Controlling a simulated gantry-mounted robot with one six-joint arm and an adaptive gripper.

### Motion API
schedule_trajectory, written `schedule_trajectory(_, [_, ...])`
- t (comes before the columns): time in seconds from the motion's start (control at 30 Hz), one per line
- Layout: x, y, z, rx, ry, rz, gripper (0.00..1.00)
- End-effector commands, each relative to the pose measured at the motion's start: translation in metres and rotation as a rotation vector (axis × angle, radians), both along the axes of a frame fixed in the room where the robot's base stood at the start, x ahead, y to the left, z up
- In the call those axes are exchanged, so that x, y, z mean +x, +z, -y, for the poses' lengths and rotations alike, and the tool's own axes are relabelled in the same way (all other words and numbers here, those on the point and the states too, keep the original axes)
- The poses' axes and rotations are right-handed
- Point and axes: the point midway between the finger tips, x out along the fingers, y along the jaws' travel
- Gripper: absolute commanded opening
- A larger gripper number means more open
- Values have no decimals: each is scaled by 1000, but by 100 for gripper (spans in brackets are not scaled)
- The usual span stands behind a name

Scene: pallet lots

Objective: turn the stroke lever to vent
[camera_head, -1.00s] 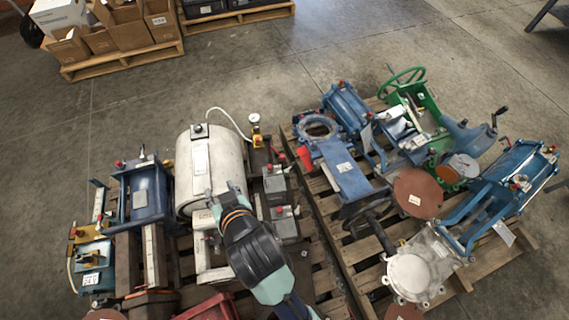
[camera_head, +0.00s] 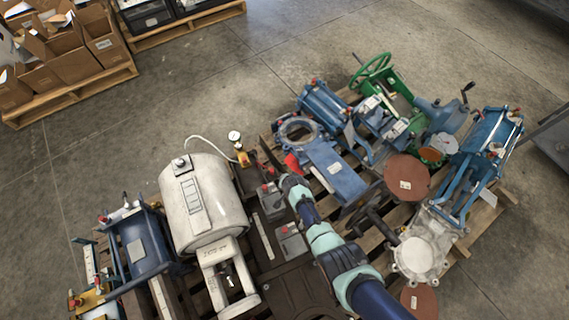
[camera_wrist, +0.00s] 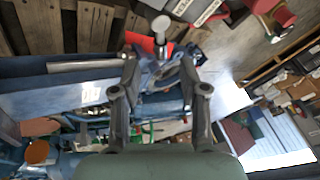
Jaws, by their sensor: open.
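My gripper (camera_head: 284,180) reaches over the middle of the loaded pallets, beside a blue gate valve (camera_head: 333,171) with a red part (camera_head: 292,163) at its left. In the wrist view my gripper (camera_wrist: 160,54) has its two fingers apart, with nothing clearly held. A grey metal post with a rounded head (camera_wrist: 161,25) shows just beyond and between the fingertips. A red-orange piece (camera_wrist: 147,44) lies behind it. I cannot tell whether this post is the stroke lever, nor read any vent marking. Contact with the fingers is not clear.
A white tank (camera_head: 203,207) stands left of my arm, with a gauge (camera_head: 234,136) behind it. Grey boxes with red buttons (camera_head: 271,200) sit close by. Blue and green valves (camera_head: 376,70) crowd the right pallet. Open floor (camera_head: 200,85) lies behind the pallets.

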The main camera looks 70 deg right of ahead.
Motion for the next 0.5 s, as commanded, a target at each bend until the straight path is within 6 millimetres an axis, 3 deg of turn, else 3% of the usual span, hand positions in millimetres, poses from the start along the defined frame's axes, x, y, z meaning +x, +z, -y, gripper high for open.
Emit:
schedule_trajectory(0.03, [3, -19, 4, -1, 0, 1, 43])
schedule_trajectory(0.2, [10, -38, 15, -1, 1, 0, 43])
schedule_trajectory(0.5, [13, -40, 18, -1, 2, 0, 43])
